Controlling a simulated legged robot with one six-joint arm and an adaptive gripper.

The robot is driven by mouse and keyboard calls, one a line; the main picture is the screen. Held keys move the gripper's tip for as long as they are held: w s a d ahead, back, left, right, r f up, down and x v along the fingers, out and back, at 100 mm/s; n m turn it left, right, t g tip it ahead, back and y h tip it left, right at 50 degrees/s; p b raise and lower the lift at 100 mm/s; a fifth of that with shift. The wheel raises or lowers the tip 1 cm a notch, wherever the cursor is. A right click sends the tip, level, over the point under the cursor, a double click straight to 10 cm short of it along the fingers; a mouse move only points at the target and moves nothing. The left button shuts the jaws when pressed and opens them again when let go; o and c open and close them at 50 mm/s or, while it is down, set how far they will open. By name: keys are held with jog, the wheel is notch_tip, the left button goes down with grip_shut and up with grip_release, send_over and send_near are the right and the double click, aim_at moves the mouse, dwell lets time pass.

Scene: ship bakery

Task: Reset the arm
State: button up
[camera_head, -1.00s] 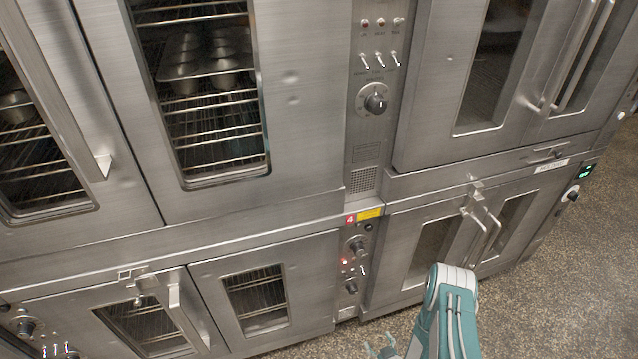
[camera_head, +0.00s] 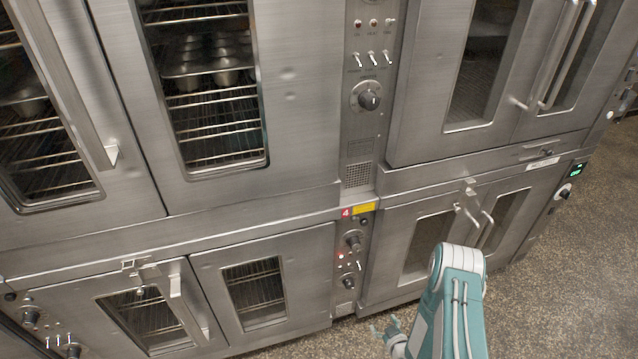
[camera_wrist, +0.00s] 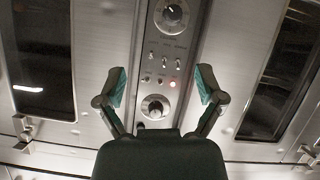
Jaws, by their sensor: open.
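My gripper (camera_head: 388,331) shows at the bottom of the head view, left of my teal and white arm, in front of the lower oven doors. In the wrist view, my gripper (camera_wrist: 160,88) has its two fingers spread wide apart with nothing between them. Beyond the fingers is a narrow oven control panel (camera_wrist: 158,75) with knobs, switches and a red light. It looks apart from the fingers.
Stacked steel ovens fill most of the head view. An upper oven door (camera_head: 300,120) and a lower right oven door (camera_head: 425,240) are closed, with handles sticking out. Speckled floor (camera_head: 560,300) is clear at the lower right.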

jog(key=w+d+r+g, duration=0.1)
jog(key=w+d+r, duration=0.1)
jog(key=w+r, duration=0.6)
notch_tip(320, 180, up, 27)
jog(key=m+g+h, duration=0.2)
jog(key=h, duration=0.2)
jog(key=s+a+r+m+g, duration=0.2)
jog(key=s+a+r+m, duration=0.15)
jog(key=s+r, duration=1.6)
jog(key=s+a+r+g, duration=0.1)
jog(key=s+a, duration=0.2)
jog(key=s, duration=0.8)
jog(key=shift+r+g+y, duration=0.3)
jog(key=shift+r+y, duration=0.05)
jog(key=shift+y, duration=0.05)
